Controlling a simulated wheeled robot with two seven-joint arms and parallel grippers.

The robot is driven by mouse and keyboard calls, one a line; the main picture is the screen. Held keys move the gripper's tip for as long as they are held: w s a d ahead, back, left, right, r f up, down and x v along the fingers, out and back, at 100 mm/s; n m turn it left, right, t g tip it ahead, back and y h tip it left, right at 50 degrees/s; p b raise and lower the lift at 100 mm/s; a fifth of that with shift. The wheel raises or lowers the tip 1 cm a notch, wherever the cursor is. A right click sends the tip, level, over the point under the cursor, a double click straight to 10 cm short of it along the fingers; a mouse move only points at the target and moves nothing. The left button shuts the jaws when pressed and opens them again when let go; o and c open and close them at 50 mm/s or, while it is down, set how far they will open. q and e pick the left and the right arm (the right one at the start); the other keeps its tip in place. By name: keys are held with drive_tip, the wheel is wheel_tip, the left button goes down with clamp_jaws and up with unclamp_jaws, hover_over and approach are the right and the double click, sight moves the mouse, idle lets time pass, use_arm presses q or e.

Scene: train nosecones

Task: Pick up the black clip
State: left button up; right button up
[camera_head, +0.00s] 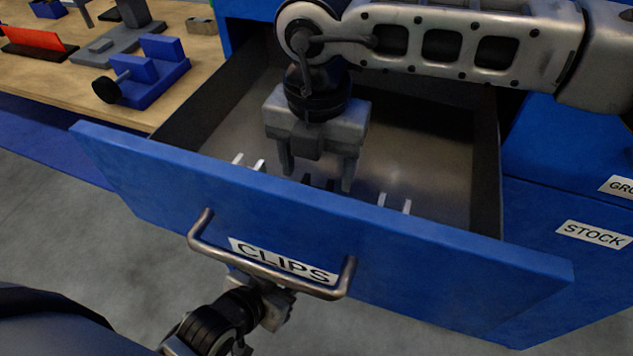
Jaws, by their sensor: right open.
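The black clip (318,183) is low in the open drawer, just behind its front panel. Only its dark upper parts show; the panel hides the rest. My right gripper (317,178) points down into the drawer with its fingers apart, one on each side of the black clip in this view. Whether the fingers touch it cannot be told. My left gripper (266,298) is below the drawer's front, at the metal handle (270,272); its fingers are mostly hidden behind the handle.
The blue drawer front (440,262) carries a CLIPS label (282,262). White clips (249,162) stand left of the black one, and more white clips (395,203) right. A wooden bench (45,90) with a blue fixture (160,75) is at upper left. A STOCK drawer (560,260) is at right.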

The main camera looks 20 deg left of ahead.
drive_tip(key=shift+f, duration=0.8)
drive_tip(key=c, duration=1)
drive_tip(key=shift+r, duration=0.1)
drive_tip(key=shift+c, duration=0.2)
